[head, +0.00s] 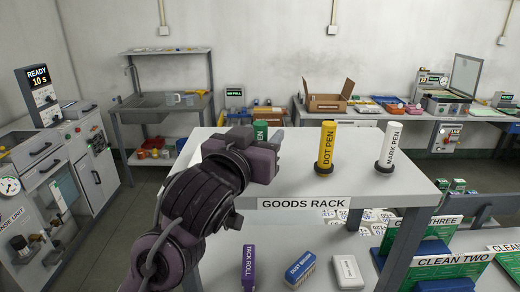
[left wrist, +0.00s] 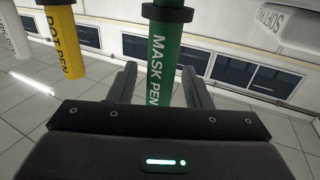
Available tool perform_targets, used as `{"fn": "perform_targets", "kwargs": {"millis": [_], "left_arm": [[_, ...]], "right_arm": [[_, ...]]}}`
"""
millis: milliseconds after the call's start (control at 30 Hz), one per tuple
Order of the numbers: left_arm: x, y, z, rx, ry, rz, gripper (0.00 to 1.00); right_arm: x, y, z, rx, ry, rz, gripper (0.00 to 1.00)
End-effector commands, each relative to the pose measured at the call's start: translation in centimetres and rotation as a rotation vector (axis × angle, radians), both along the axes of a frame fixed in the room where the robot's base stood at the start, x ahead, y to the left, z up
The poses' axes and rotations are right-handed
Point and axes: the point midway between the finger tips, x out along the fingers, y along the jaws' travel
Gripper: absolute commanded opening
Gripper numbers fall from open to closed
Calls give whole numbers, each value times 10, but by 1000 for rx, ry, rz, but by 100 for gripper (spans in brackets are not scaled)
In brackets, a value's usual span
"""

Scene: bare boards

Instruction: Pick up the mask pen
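The mask pen is a green cylinder with white lettering. In the head view its upper part (head: 260,130) shows behind my left gripper (head: 274,142), at the back left of the goods rack's top shelf (head: 345,190). My gripper hides its lower part. In the left wrist view the mask pen (left wrist: 163,60) stands between the two spread fingers of the left gripper (left wrist: 160,88), with a gap on its left side and a narrower one on its right. A dark ring surrounds the pen. The gripper is open. My right gripper is not in view.
The yellow dot pen (head: 326,146) and the white mark pen (head: 388,146) stand upright in dark holders to the right on the same shelf. A purple tack roll (head: 248,268), a dust brush (head: 300,270) and a white item (head: 347,271) lie below. The shelf's front middle is clear.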

Motion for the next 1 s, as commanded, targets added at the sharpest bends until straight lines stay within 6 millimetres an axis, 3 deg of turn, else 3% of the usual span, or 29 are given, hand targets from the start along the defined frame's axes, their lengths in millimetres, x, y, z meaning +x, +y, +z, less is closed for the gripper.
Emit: {"fn": "perform_targets", "kwargs": {"millis": [33, 333, 767, 867, 1000], "left_arm": [[0, 0, 0, 0, 0, 0, 38], [0, 0, 0, 0, 1, 0, 0], [0, 0, 11, -2, 0, 0, 0], [0, 0, 26, -5, -2, -1, 0], [-1, -1, 62, -10, -4, -4, 0]], "right_arm": [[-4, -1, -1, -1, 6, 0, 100], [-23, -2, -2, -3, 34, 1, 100], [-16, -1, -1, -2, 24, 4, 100], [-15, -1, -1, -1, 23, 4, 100], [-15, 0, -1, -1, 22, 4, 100]]}}
